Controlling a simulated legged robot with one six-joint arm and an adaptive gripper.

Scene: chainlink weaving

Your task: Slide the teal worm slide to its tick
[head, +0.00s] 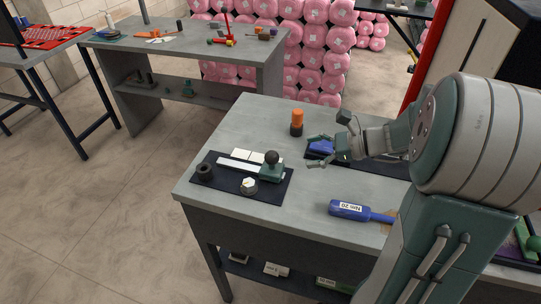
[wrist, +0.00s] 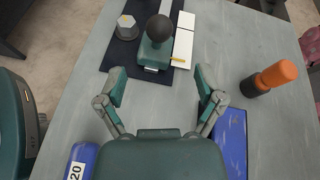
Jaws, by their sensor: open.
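The teal worm slide (head: 271,173) is a small block with a dark round knob (head: 271,157) on top. It sits at the right end of a pale strip (head: 236,166) on a dark mat (head: 215,181). In the wrist view the slide (wrist: 154,52) lies ahead of my gripper, beside white plates (wrist: 183,45). A small yellow mark (wrist: 179,60) shows at its right side; I cannot tell if this is the tick. My gripper (wrist: 160,82) is open and empty, its fingers spread short of the slide. In the head view my gripper (head: 328,138) is right of the slide, apart from it.
An orange and black cylinder (head: 297,122) stands behind the slide. A blue block (wrist: 230,142) is close to my right finger. A hex nut piece (head: 249,187) and a dark ring (head: 204,171) sit on the mat. A blue labelled tool (head: 352,210) lies near the front.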

